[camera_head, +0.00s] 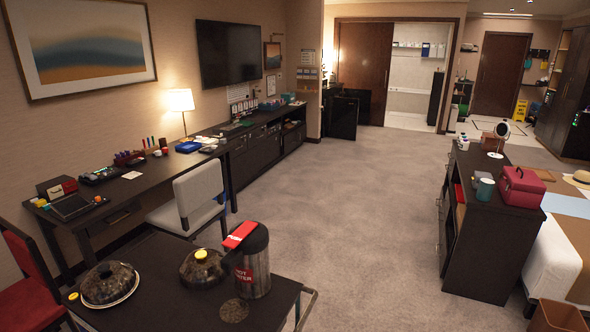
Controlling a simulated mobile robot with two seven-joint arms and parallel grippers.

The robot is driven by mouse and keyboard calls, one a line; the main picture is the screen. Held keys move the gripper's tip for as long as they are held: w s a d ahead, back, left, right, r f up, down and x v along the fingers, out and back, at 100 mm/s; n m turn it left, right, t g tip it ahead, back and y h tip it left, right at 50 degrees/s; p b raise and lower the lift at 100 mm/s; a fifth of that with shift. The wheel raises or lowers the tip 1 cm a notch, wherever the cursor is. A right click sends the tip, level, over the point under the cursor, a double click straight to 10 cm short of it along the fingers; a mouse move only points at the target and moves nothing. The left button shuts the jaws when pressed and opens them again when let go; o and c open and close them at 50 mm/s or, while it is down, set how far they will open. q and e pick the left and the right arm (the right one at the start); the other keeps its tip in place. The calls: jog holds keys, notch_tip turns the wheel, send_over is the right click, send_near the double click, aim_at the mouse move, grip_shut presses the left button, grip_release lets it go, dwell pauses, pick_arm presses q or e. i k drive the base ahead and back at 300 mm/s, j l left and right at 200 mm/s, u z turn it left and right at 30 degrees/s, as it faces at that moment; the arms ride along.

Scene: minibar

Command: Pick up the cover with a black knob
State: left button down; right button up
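A round, dark, mottled dome cover (110,283) sits on a light-rimmed plate at the left of the dark table in the near foreground; its knob on top looks dark. A second similar cover (202,270) stands to its right on the same table and has a yellow knob (200,254). Neither of my grippers is in view, and nothing touches either cover.
The dark table (165,312) also holds a black and metal canister (250,266) with a red label, close beside the yellow-knobbed cover. A small yellow item (73,296) lies at its left. A grey chair (200,198) and red chair (35,275) stand nearby. Carpet (360,220) is open at right.

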aim_at(108, 283)
jog(key=u, duration=1.45)
jog(key=i+j+z, duration=0.1)
jog(key=z, duration=0.35)
jog(key=i+j+z, duration=0.15)
jog(key=j, duration=0.15)
jog(key=i+j+z, duration=0.2)
jog(key=j, duration=0.15)
jog(key=i+j+z, duration=0.15)
jog(key=j, duration=0.2)
jog(key=i+j, duration=0.15)
jog(key=j, duration=0.25)
jog(key=i+j+z, duration=0.1)
jog(key=j, duration=0.35)
jog(key=i+j, duration=0.15)
jog(key=j, duration=0.25)
jog(key=i+j, duration=0.15)
jog(key=j, duration=0.3)
jog(key=i+j+z, duration=0.1)
jog(key=j, duration=0.35)
